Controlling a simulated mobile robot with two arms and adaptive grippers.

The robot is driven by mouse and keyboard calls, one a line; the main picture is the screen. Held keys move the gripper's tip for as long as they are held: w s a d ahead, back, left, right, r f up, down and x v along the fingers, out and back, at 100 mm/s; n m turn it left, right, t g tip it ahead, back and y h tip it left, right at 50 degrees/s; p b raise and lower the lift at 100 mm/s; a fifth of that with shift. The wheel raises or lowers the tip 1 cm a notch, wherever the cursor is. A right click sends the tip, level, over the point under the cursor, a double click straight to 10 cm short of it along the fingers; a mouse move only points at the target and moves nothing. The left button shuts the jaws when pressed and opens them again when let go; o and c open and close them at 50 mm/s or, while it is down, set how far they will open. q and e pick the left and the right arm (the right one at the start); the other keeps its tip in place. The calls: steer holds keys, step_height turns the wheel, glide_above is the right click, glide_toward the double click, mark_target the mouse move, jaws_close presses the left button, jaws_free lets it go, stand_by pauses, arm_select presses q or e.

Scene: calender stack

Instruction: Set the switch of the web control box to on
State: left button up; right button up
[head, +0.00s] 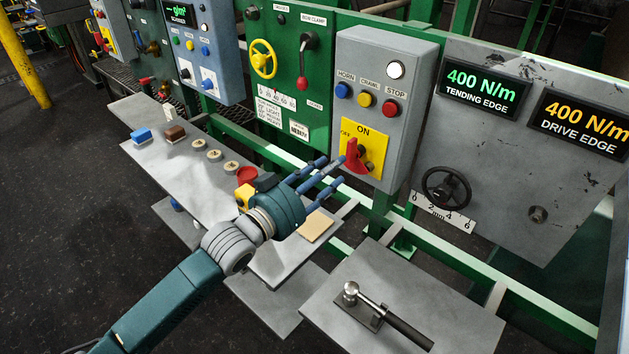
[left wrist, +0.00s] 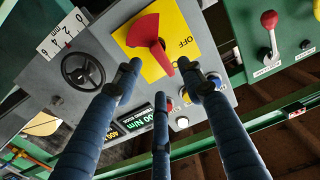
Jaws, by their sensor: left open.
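The web control box (head: 390,75) is a grey box in the head view with blue, yellow and red buttons and a white lamp. Low on its front is a yellow plate (head: 376,145) marked OFF at left and ON at top. The red switch (head: 353,153) sits on this plate, its handle standing roughly up, close to the OFF side. It also shows, turned around, in the left wrist view (left wrist: 146,31). My left gripper (head: 332,168) is open, its blue fingers pointing at the switch. In the left wrist view the fingertips (left wrist: 160,75) spread around the handle; contact is unclear.
A black handwheel (head: 447,190) and two 400 N/m displays are on the panel at right. A green panel (head: 290,60) with a yellow wheel and red-knobbed lever is at left. Below, a grey shelf (head: 180,165) holds small parts; another plate (head: 455,325) carries a metal handle.

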arm_select(q)
steer(key=v, duration=0.5)
steer(key=shift+s+a, duration=0.2)
steer(key=shift+s, duration=0.1)
